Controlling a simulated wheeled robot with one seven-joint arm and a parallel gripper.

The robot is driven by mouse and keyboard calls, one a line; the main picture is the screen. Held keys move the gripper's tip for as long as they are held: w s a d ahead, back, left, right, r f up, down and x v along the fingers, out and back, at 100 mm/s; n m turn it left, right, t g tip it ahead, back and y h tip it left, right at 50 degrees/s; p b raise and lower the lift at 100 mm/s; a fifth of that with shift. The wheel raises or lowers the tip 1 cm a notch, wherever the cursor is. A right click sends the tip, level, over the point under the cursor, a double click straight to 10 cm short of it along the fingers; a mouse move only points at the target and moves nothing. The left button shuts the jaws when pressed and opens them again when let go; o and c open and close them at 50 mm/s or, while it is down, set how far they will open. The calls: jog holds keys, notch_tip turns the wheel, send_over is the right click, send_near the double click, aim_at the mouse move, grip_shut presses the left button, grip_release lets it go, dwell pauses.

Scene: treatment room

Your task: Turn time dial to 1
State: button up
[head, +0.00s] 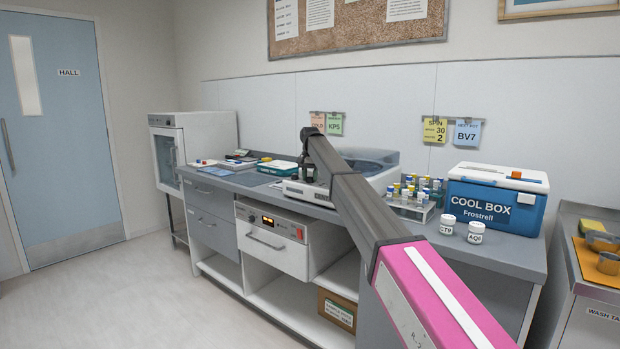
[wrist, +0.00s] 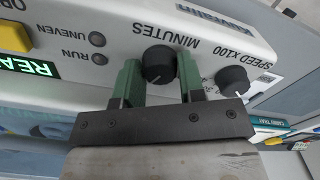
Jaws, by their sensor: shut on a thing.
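The time dial (wrist: 157,60) is a round black knob below the word MINUTES, seen upside down in the wrist view. My gripper (wrist: 159,68) has its green fingers on both sides of this dial and is shut on it. A faint light mark shows on the knob, but I cannot read its setting. The dial is on the front panel of the centrifuge (wrist: 100,17). In the head view the centrifuge (head: 297,190) stands on the counter, partly behind my arm; the dial and fingertips cannot be made out there.
A second black knob, SPEED X100 (wrist: 232,80), is close beside my gripper. A yellow button (wrist: 14,36) and a lit green display (wrist: 27,66) are on the panel. A tube rack (head: 411,209), two white jars (head: 475,232) and a cool box (head: 497,205) stand right of the centrifuge.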

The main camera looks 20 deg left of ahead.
jog(key=n, duration=0.8)
jog(key=shift+n, duration=0.3)
jog(key=n, duration=0.4)
jog(key=shift+n, duration=2.2)
jog(key=o, duration=0.9)
